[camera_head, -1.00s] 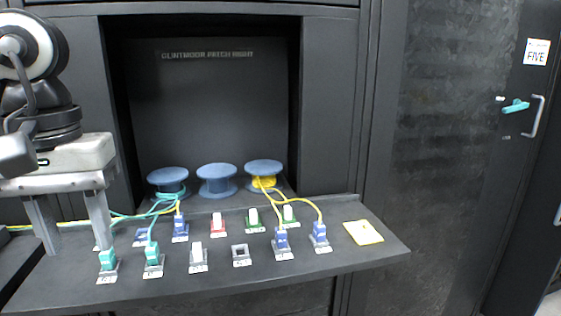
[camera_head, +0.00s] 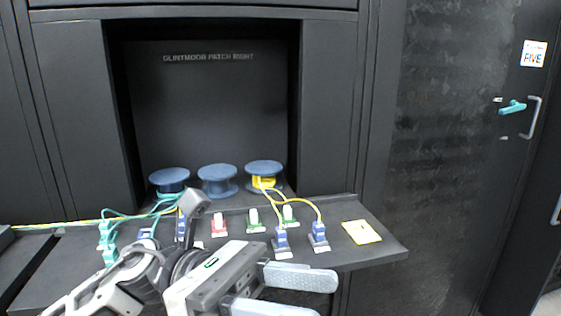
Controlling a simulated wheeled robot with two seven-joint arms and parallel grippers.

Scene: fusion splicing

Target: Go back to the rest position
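My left gripper (camera_head: 322,297) is at the lower middle of the head view, in front of the shelf's front edge. Its arm comes in from the lower left and its fingers point right. The two pale fingers are apart with nothing between them, so it is open and empty. The arm hides the front left and middle of the dark shelf (camera_head: 377,257) and several connector sockets there. My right gripper is not in view.
Blue spools (camera_head: 217,180) stand in the cabinet recess. Teal connectors (camera_head: 106,235) with cables are at left. Blue connectors (camera_head: 318,232) with yellow cables are at right, near a yellow pad (camera_head: 362,232). A cabinet door with a handle (camera_head: 537,117) is at far right.

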